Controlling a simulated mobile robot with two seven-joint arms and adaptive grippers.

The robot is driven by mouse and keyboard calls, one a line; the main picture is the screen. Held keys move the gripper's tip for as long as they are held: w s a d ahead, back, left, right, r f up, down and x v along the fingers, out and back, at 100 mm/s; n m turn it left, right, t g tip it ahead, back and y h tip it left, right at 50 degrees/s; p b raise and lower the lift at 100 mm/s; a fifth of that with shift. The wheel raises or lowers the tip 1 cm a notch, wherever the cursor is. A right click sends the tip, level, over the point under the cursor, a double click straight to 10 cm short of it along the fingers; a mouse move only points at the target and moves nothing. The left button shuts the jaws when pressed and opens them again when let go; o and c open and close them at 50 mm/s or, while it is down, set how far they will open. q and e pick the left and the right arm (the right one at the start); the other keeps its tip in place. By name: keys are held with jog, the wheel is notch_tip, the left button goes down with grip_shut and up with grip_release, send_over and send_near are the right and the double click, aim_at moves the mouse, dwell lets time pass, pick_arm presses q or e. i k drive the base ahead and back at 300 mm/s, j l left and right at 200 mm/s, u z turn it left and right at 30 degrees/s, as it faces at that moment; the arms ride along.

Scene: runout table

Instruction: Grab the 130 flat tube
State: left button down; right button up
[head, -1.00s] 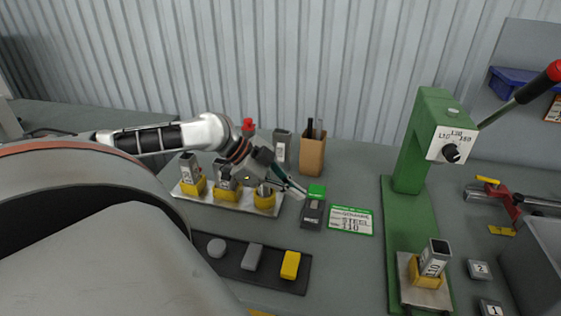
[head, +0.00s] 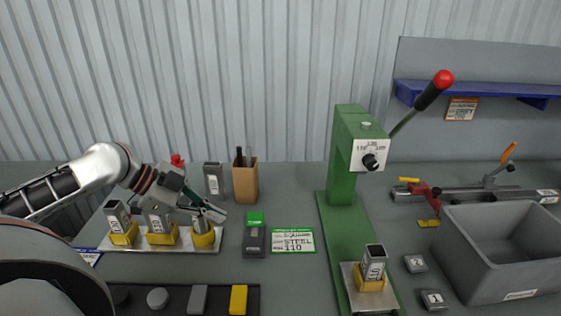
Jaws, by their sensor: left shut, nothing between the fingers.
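My left gripper (head: 213,213) is shut and empty. In the picture it overlaps the round tube's top and partly hides the middle tube; contact is unclear. My right gripper is out of view.
A green press (head: 343,190) holds another tube (head: 374,262). A grey tube (head: 214,180) and a brown pen holder (head: 245,183) stand behind. A card (head: 293,240) reads steel 110. A dark tray (head: 175,307) lies in front; a grey bin (head: 490,265) is at right.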

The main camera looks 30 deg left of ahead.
aim_at(156, 223)
jog(key=k+l, duration=0.35)
jog(key=l, duration=0.15)
jog(key=k+l, duration=0.4)
jog(key=l, duration=0.15)
